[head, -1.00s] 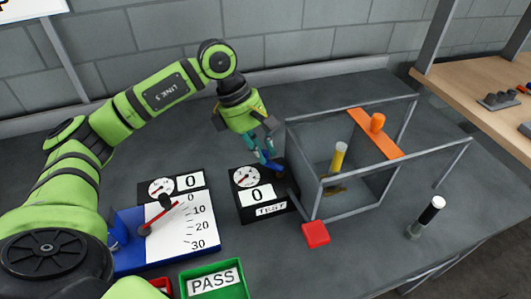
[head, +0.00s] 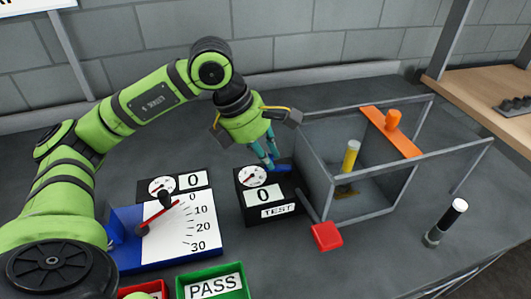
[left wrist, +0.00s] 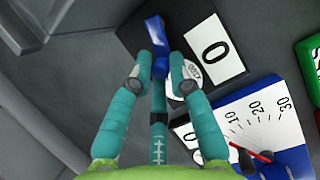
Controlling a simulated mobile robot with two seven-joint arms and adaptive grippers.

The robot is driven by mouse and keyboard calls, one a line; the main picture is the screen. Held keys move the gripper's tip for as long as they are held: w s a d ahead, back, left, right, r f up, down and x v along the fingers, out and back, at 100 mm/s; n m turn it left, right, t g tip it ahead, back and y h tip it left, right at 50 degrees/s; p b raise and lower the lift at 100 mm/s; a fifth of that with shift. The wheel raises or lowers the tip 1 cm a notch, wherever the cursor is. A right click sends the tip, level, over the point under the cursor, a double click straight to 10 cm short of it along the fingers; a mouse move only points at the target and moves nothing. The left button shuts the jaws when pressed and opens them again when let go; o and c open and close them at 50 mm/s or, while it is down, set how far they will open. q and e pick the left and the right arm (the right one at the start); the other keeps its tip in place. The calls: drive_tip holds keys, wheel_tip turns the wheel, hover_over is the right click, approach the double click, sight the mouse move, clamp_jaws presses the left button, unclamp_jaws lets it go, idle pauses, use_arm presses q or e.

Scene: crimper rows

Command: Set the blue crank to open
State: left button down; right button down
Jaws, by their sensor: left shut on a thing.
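The blue crank (head: 283,168) sits on the back part of a black test box (head: 247,211) with a dial, a "0" display and a "TEST" label. My left gripper (head: 271,164) reaches down from above with its teal fingers at the crank. In the left wrist view, the blue crank (left wrist: 153,32) shows between and beyond the fingertips of my left gripper (left wrist: 160,69), which is shut on it. The fingers partly hide the crank in the head view. I see no "open" marking. My right gripper is not in view.
A red handle (head: 326,236) lies in front. A blue-and-white scale (head: 200,222) and a green PASS tray (head: 240,291) are nearby.

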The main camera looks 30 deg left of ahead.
use_arm(q)
drive_tip(key=shift+d, duration=0.1)
drive_tip(key=c, duration=1.2)
unclamp_jaws()
drive_tip(key=shift+r, duration=0.1)
drive_tip(key=shift+r, duration=0.25)
drive_tip(key=v, duration=1.1)
drive_tip(key=shift+r, duration=0.2)
drive_tip(key=shift+s, duration=0.1)
